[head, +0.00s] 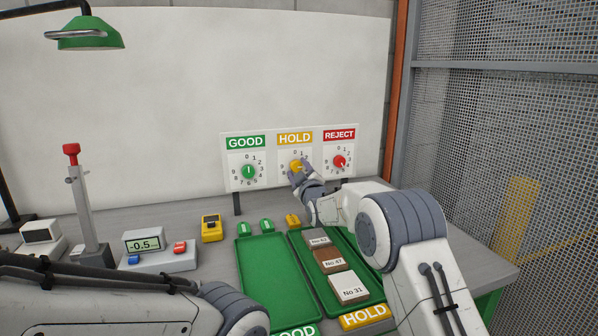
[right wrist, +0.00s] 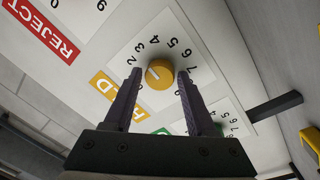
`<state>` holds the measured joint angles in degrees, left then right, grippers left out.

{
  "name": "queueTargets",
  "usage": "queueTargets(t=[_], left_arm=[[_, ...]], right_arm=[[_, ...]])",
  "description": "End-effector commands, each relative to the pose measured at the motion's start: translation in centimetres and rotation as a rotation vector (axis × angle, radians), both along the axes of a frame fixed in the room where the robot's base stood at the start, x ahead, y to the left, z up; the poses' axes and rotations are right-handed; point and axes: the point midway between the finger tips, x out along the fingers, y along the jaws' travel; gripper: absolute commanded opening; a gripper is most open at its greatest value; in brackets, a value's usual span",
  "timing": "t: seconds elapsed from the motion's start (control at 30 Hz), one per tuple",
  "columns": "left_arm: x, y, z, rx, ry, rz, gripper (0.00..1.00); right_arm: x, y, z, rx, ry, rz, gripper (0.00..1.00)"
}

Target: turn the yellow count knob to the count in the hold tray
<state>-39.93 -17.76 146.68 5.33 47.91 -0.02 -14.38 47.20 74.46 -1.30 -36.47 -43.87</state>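The yellow knob (head: 296,167) is on the board under the HOLD sign. My right gripper (head: 305,176) is at it and hides part of its dial. The green hold tray (head: 375,297) holds three blocks: white No 31 (head: 348,288), brown No 47 (head: 334,261) and one farther back (head: 318,238). My left gripper is out of view.
A green GOOD knob (head: 248,171) and a red REJECT knob (head: 340,161) flank the yellow one. The good tray (head: 275,275) is empty. A scale (head: 160,250) reading -0.5 and a red-topped lever post (head: 82,195) stand left. A mesh fence (head: 510,130) is at right.

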Motion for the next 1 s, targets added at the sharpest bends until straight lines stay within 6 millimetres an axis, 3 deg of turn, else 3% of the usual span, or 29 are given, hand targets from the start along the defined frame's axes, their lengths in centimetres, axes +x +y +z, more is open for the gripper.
queueTargets(t=[0.47, 1.0], left_arm=[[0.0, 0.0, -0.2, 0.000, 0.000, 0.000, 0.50], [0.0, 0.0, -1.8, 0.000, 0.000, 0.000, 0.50]], right_arm=[[-0.5, -0.1, -0.1, 0.001, 0.001, 0.001, 0.76], [-8.4, -2.3, -0.8, 0.000, -0.001, -0.001, 0.76]])
